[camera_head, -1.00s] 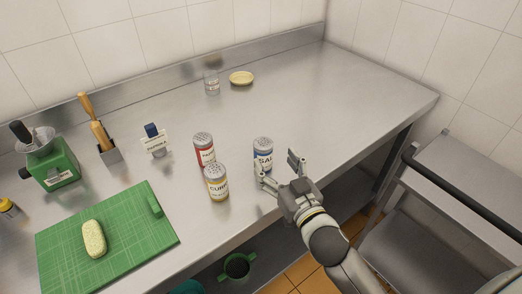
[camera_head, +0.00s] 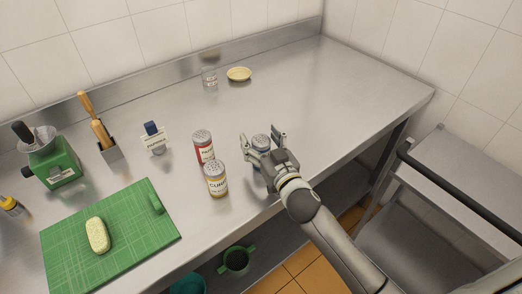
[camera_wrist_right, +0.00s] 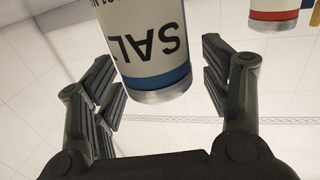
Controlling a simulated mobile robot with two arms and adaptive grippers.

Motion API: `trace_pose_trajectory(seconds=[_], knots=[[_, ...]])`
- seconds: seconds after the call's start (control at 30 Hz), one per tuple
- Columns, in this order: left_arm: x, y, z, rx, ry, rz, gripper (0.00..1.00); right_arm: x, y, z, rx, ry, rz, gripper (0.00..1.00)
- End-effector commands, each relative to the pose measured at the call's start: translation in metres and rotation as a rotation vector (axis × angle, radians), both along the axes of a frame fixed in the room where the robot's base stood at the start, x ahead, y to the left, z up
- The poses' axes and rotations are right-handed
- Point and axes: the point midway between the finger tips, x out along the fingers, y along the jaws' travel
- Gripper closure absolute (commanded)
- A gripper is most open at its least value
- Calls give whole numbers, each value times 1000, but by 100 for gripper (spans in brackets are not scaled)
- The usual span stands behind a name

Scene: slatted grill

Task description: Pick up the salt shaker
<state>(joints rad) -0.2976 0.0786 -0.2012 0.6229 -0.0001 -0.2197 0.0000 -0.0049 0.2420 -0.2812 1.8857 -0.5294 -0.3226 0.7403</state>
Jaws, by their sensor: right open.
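The salt shaker (camera_head: 261,142) stands on the steel counter, its perforated grey top showing in the head view and its body largely hidden by my right gripper (camera_head: 262,138). In the right wrist view the salt shaker (camera_wrist_right: 150,45) appears upside down, with "SALT" lettering and a blue band. It lies between the two fingers of my right gripper (camera_wrist_right: 165,88), which is open, with a gap on each side of the shaker. My left gripper is not in view.
A yellow-labelled shaker (camera_head: 216,180) and a red-labelled shaker (camera_head: 203,146) stand close to the left. A green cutting board (camera_head: 130,240) lies further left. A glass (camera_head: 209,78) and a yellow dish (camera_head: 239,74) stand at the back. The counter's right side (camera_head: 340,85) is clear.

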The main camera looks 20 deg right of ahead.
Motion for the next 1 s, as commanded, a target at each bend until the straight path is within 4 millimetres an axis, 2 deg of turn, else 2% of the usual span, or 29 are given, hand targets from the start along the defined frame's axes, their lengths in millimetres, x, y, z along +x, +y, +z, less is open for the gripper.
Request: trace_pose_trajectory(seconds=[0.1, 0.5, 0.83, 1.0], knots=[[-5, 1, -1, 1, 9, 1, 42, 0, 0, 0, 0, 0, 0, 30], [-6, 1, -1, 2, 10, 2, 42, -1, 0, 0, 0, 0, 0, 81], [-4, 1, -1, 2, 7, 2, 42, 0, 0, 3, 0, -3, 1, 83], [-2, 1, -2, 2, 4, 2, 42, 0, 0, 18, 0, -7, 2, 83]])
